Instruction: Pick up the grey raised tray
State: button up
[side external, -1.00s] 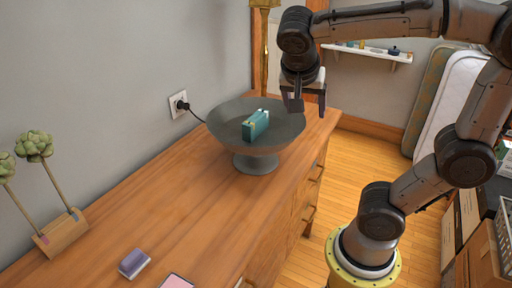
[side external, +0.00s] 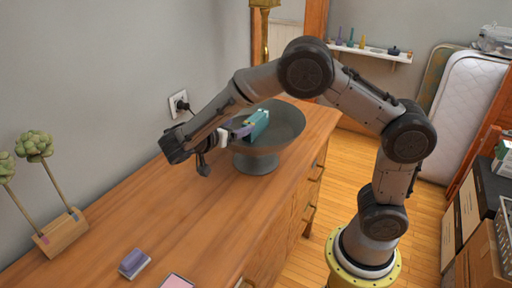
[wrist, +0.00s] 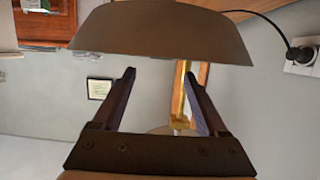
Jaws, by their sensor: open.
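The grey raised tray (side external: 285,125) is a wide shallow bowl on a short foot, upright on the wooden dresser. A teal box (side external: 258,124) rests in it. My gripper (side external: 243,130) is at the tray's left side near the rim, pointing right, and my wrist partly hides that side.
The wooden dresser (side external: 165,215) has free room in front of the tray. A wall outlet (side external: 178,104) with a plugged cord is behind it. A purple-topped block (side external: 134,263) and a plant holder (side external: 62,233) stand at the left. A gold lamp stand (side external: 265,40) rises behind.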

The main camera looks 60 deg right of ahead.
aim_at(252, 120)
jog(key=x, duration=0.9)
jog(key=shift+w, duration=0.1)
grip_shut()
dwell(1.2)
jog(key=shift+r, duration=0.25)
